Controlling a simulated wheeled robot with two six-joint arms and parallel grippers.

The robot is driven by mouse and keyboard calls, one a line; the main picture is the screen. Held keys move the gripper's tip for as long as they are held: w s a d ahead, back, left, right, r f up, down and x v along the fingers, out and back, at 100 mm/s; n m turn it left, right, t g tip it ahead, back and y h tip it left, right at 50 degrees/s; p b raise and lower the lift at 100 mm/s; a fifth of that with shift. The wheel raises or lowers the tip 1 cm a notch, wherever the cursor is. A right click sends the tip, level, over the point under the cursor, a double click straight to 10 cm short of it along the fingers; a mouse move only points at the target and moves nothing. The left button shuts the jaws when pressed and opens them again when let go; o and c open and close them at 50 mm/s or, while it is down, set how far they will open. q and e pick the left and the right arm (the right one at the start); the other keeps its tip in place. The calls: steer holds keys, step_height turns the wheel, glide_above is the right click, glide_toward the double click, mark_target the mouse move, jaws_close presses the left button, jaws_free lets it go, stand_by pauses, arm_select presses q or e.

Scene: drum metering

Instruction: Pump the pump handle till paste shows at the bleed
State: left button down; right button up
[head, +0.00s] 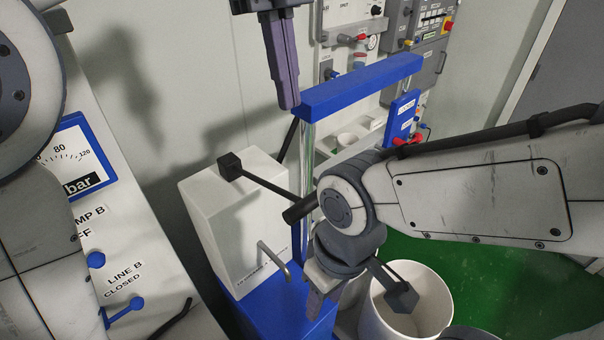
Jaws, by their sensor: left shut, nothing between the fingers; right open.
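My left gripper (287,102) is shut and empty, just left of the blue crossbar's end. My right gripper (319,301) points down over the blue base, open, its fingers partly hidden by its wrist.
The blue crossbar (362,86) sits on upright posts. A white bucket (434,318) stands on the green floor at lower right. Panels with valves and switches (418,50) line the wall behind. A gauge board (130,250) with blue levers is at left.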

mark_target(306, 199)
arm_select(q)
steer(key=shift+f, duration=0.1)
steer(key=f, duration=0.4)
steer(key=s+d+f, duration=0.1)
steer(key=f, duration=0.4)
steer(key=s+f+p, duration=0.1)
steer(key=f, duration=0.3)
steer(key=shift+s+d+f, duration=0.15)
steer(key=shift+d+f, duration=0.15)
steer(key=shift+d, duration=0.1)
arm_select(e)
steer(key=shift+r, duration=0.65)
